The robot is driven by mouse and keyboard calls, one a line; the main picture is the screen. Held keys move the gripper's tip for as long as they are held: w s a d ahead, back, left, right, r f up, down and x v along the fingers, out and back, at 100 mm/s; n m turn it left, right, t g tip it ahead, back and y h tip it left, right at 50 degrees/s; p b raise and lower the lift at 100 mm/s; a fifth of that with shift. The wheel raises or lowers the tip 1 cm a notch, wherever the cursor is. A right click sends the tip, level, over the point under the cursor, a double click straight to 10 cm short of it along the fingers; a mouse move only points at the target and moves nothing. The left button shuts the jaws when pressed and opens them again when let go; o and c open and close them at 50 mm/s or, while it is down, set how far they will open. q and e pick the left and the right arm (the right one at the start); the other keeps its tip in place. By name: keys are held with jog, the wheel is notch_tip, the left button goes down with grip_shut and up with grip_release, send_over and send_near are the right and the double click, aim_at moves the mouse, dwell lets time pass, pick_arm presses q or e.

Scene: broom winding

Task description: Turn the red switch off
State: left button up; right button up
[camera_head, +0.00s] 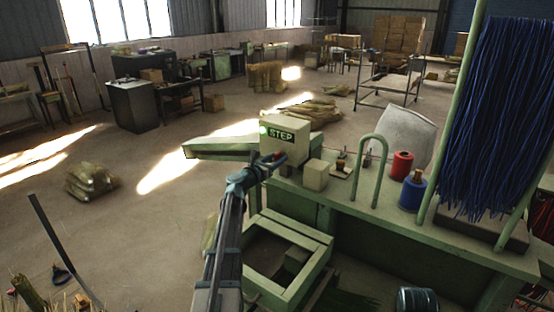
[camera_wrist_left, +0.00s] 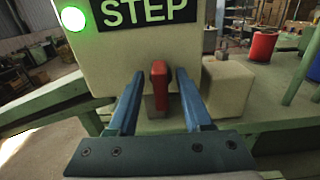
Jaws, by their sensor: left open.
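The red switch (camera_wrist_left: 160,78) is a small upright red lever on the front of a cream box labelled STEP (camera_head: 285,134). In the left wrist view it stands between the two blue fingers of my left gripper (camera_wrist_left: 158,95), which is open around it with gaps at both sides. In the head view my left gripper (camera_head: 266,166) reaches up to the front of the box, and the red switch (camera_head: 280,154) shows just beside its tips. A round lamp (camera_wrist_left: 73,18) on the box glows green. My right gripper is not in view.
The box stands on a green machine bench (camera_head: 440,232). A small cream block (camera_head: 315,175), a red spool (camera_head: 401,166) and a blue spool (camera_head: 412,192) stand to its right. A green loop handle (camera_head: 375,150) rises nearby. Blue bristles (camera_head: 500,110) hang at the far right.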

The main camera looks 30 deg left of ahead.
pick_arm(q)
jog(key=shift+w, duration=0.15)
grip_shut()
jog(key=shift+m, duration=0.3)
jog(key=m, duration=0.3)
jog(key=shift+d+m, duration=0.15)
jog(key=shift+m, duration=0.15)
jog(key=m, duration=0.4)
jog(key=shift+d+f+m, duration=0.1)
jog(key=shift+m, duration=0.2)
jog(key=m, duration=0.4)
jog(key=shift+f+m, duration=0.1)
jog(key=shift+m, duration=0.2)
jog(key=shift+d+f+m, duration=0.1)
jog(key=shift+m, duration=2.4)
